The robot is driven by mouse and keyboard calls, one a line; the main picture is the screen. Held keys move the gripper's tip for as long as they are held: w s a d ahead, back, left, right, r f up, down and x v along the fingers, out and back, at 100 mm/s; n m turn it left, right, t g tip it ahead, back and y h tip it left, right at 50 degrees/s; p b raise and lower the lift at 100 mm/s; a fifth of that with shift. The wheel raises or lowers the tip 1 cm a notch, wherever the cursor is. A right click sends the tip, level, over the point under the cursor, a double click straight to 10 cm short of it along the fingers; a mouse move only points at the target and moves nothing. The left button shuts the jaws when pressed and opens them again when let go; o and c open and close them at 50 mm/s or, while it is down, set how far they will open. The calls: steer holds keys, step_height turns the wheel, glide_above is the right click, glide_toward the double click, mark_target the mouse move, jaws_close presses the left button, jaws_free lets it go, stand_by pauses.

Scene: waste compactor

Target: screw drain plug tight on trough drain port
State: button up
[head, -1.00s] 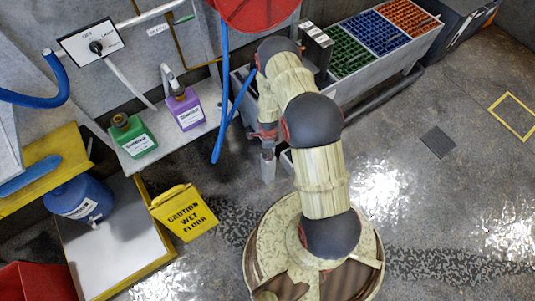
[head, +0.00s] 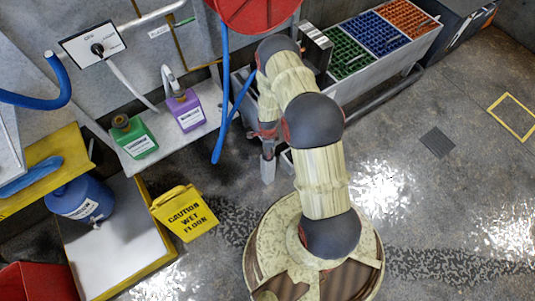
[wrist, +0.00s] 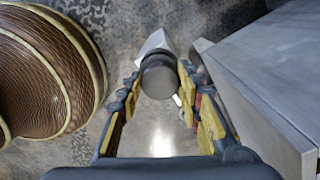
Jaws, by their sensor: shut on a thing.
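My gripper (wrist: 160,84) is shut on a dark grey round plug (wrist: 158,76), with a yellow-padded finger on each side of it. A pale angular piece (wrist: 155,42) shows just beyond the plug; I cannot tell whether it belongs to the plug. The trough's grey metal wall (wrist: 265,75) is close to the right of the gripper in the wrist view. In the head view the trough (head: 380,82) runs to the upper right, and my gripper (head: 268,133) is beside its near left end, partly hidden by my arm. The drain port and its threads cannot be made out.
A shelf with a green jug (head: 134,138) and a purple jug (head: 186,110) is left of the arm. A blue hose (head: 222,110) hangs close to the gripper. The floor at right is mostly clear.

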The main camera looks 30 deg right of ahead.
steer(key=shift+r+p, duration=1)
steer(key=shift+r, duration=0.8)
steer(key=shift+f, duration=0.1)
